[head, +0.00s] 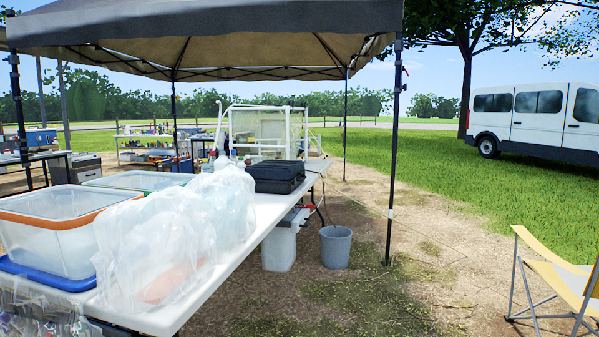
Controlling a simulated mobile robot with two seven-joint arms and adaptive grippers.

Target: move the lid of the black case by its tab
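The black case (276,177) sits on the long white table, toward its far end. Its lid looks shut. The tab on the lid is too small to make out from here. Neither of my grippers shows in the head view.
The white table (254,225) runs away from me on the left. Clear plastic bags (172,235), an orange-rimmed bin (58,222) and a green-rimmed bin (138,181) crowd its near part. A grey bucket (336,247), canopy pole (393,150) and yellow chair (556,270) stand right; dirt ground between is open.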

